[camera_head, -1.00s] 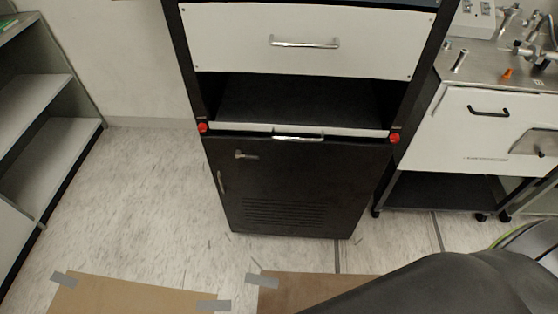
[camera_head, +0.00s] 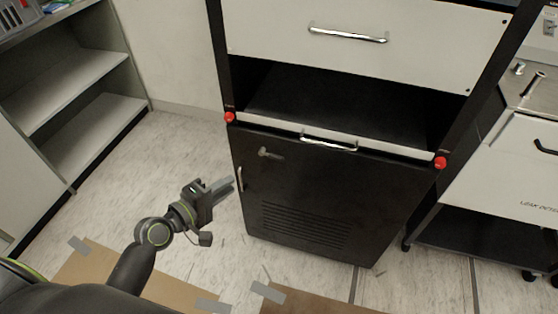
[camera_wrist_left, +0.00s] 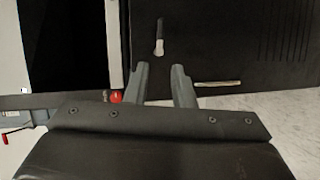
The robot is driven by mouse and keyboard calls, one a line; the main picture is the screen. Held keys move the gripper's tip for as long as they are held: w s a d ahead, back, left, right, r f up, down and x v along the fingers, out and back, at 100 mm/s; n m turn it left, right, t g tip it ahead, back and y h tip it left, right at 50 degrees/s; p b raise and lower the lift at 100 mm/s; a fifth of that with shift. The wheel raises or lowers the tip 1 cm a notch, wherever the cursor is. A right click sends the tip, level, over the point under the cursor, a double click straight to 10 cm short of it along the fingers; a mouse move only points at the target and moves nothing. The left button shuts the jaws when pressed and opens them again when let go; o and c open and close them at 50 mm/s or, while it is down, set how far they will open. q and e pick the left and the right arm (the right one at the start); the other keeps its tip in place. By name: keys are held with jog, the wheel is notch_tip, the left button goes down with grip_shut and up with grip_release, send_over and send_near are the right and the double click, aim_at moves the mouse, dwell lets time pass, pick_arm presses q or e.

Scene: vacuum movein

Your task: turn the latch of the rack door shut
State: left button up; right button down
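The black rack door (camera_head: 330,205) looks flush with the rack front. Its small metal latch (camera_head: 270,153) is near the upper left corner, the lever lying roughly sideways. The latch also shows in the left wrist view (camera_wrist_left: 159,42), just beyond the fingertips. A slim door handle (camera_head: 240,179) is on the door's left edge; it also shows in the wrist view (camera_wrist_left: 217,84). My left gripper (camera_head: 226,186) is left of the door and lower than the latch, not seen touching either. In the wrist view its fingers (camera_wrist_left: 160,68) are apart and empty. My right gripper is out of view.
Above the door is an open bay with a white front strip (camera_head: 280,131) and red knobs (camera_head: 230,117) (camera_head: 440,162). A steel-topped cart (camera_head: 500,160) stands right, grey shelves (camera_head: 85,75) left. Taped cardboard (camera_head: 170,285) lies on the floor.

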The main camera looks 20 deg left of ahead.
aim_at(272, 154)
pick_arm(q)
jog(key=b+x, duration=0.1)
jog(key=x, duration=1.5)
jog(key=shift+w+f, duration=0.2)
grip_shut()
